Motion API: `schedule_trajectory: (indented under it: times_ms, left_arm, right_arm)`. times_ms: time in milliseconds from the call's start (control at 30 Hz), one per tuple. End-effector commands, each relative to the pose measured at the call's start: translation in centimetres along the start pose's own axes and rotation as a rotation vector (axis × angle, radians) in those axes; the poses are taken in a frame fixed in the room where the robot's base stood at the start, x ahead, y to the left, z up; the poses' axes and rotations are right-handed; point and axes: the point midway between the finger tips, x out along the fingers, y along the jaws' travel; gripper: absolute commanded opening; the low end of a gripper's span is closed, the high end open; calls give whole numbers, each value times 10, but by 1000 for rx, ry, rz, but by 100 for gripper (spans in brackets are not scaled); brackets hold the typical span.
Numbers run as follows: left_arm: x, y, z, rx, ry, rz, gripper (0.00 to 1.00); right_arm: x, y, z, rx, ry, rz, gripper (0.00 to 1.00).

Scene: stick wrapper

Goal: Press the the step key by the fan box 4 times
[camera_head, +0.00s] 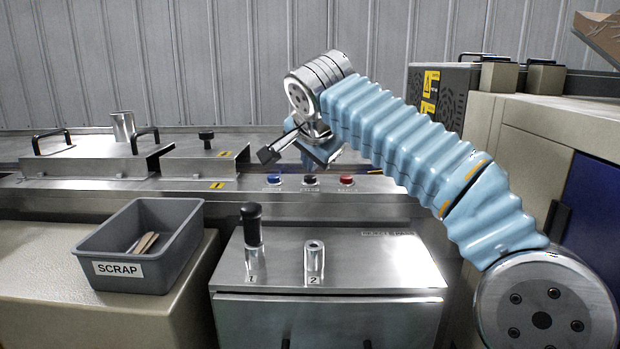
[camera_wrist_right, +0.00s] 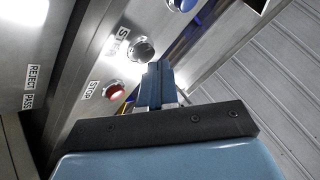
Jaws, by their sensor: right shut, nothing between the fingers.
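The step key, a dark round button (camera_head: 310,180), sits on the metal ledge between a blue button (camera_head: 274,180) and a red button (camera_head: 347,181). In the right wrist view the step key (camera_wrist_right: 141,50) shows beside its STEP label, with the red STOP button (camera_wrist_right: 114,90) below it. A gap shows in the head view. My left gripper is not in view.
A dark box with yellow labels (camera_head: 437,92) stands at the back right. A grey SCRAP bin (camera_head: 180,255) holds sticks at left. A black-knobbed post (camera_head: 252,226) and a metal post (camera_head: 314,258) stand on the front cabinet. Handled metal covers (camera_head: 90,160) lie back left.

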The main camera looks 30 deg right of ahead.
Motion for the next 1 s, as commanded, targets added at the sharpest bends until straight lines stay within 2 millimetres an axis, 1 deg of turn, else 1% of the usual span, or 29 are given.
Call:
schedule_trajectory:
  times_ms: [1000]
  left_arm:
    - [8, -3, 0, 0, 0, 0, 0]
  right_arm:
    - [7, 5, 5, 0, 0, 0, 0]
